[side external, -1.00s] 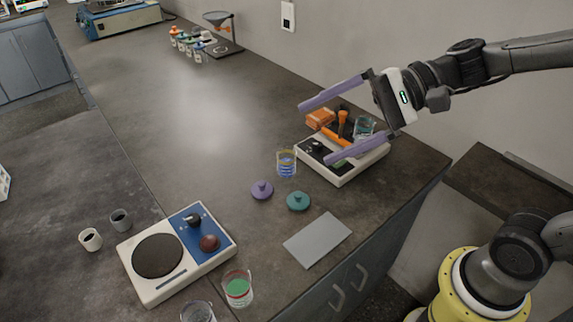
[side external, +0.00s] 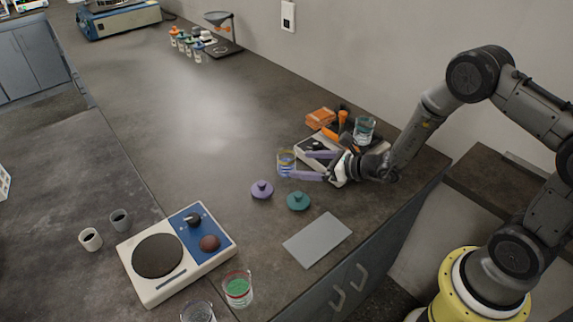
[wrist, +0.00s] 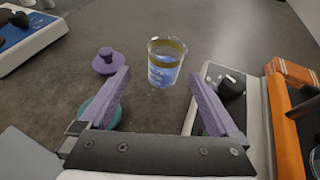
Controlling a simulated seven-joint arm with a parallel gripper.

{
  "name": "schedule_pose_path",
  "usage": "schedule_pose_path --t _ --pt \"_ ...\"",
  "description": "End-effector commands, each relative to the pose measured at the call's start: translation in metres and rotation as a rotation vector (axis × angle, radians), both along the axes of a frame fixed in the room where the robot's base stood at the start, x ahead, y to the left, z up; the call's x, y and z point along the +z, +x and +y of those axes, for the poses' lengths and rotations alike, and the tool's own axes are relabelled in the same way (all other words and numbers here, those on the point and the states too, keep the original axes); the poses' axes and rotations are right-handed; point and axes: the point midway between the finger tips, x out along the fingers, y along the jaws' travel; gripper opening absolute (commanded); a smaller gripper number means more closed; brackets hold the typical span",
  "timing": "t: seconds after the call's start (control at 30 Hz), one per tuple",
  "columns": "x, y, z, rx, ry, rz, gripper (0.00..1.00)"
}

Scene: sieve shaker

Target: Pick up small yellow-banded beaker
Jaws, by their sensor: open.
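The small yellow-banded beaker (side external: 286,163) is clear glass with blue contents and stands upright on the bench. In the wrist view the beaker (wrist: 165,62) is ahead of the purple fingers, roughly centred between their lines. My gripper (side external: 307,165) is low over the bench, just right of the beaker, fingers pointing at it. In the wrist view my gripper (wrist: 160,85) is open, with nothing between the fingers. The side view does not clearly show whether a fingertip touches the beaker.
A purple lid (side external: 262,190) and a teal lid (side external: 298,201) lie near the beaker. A white device (side external: 312,146) with a black knob, orange items (side external: 322,117) and another beaker (side external: 364,129) are close to my gripper. A hotplate (side external: 177,253) and a green-filled beaker (side external: 238,289) stand nearer the camera.

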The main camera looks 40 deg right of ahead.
Motion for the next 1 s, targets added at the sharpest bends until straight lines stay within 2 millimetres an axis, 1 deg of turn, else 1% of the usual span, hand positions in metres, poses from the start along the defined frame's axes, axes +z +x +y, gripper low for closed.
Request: schedule_pose_path --t 0.03,0.1,0.23,0.3,0.53,0.8,0.9,1.0 --pt "-0.005 0.009 0.005 0.003 0.001 0.001 0.97" --pt "-0.01 0.021 0.009 0.003 0.0 0.002 0.97" --pt "-0.017 0.039 0.014 0.003 -0.001 0.001 0.97" --pt "-0.019 0.045 0.017 0.003 -0.001 0.0 0.97" --pt "-0.024 0.057 0.02 0.002 -0.001 -0.001 0.97" --pt "-0.035 0.09 0.026 0.003 -0.001 0.0 0.97" --pt "-0.038 0.097 0.028 0.003 -0.001 -0.001 0.97" --pt "-0.039 0.1 0.029 0.002 -0.001 -0.001 0.97"
